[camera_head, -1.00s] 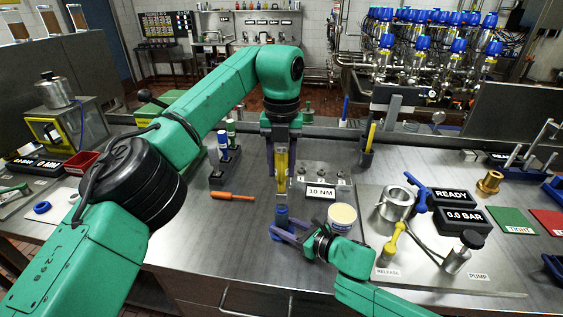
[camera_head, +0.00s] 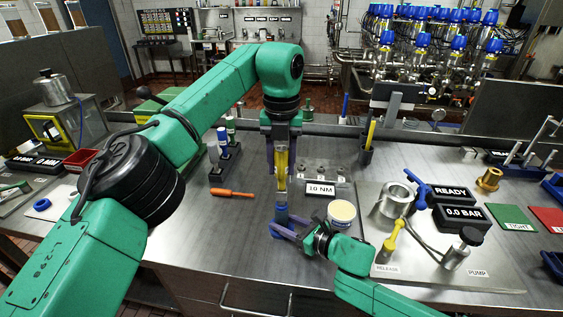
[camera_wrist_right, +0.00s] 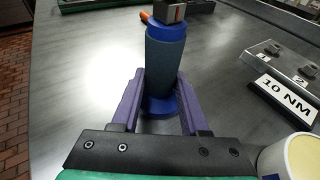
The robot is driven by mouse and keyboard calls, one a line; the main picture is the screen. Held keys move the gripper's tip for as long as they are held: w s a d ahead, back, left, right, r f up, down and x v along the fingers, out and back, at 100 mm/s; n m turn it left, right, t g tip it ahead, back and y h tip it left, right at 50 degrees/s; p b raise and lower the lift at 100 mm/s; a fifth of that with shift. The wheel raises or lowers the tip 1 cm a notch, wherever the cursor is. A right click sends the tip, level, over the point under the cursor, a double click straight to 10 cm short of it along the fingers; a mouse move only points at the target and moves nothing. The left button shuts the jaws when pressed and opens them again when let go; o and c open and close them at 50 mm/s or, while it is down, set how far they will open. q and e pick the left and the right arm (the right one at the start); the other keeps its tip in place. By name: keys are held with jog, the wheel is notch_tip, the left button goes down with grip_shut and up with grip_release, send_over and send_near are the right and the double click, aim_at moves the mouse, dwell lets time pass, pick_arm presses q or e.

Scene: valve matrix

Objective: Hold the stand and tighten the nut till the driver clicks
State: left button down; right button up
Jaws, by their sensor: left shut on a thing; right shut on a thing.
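The driver (camera_head: 282,165), with a yellow body, stands upright in my left gripper (camera_head: 281,143), which is shut on it. Its lower end reaches down to the top of the stand. The stand (camera_head: 281,212) is an upright dark cylinder with blue bands; it shows larger in the right wrist view (camera_wrist_right: 165,62). My right gripper (camera_head: 284,230) is shut on the stand, with one purple finger on each side low down, also in the right wrist view (camera_wrist_right: 160,103). A metal end meets the stand's top there. The nut is hidden, so I cannot tell its seating.
A 10 NM sign (camera_head: 320,188) and a cream-topped tub (camera_head: 342,212) stand close to the right of the stand. An orange screwdriver (camera_head: 232,193) lies to the left. A plate with a pump (camera_head: 462,250) is further right. The bench at front left is clear.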

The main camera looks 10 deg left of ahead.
aim_at(282, 148)
pick_arm(q)
jog(key=shift+f, duration=1)
jog(key=m, duration=0.3)
dwell(0.4)
jog(key=m, duration=0.3)
jog(key=shift+m, duration=0.7)
jog(key=n, duration=0.3)
jog(key=shift+r, duration=3.05)
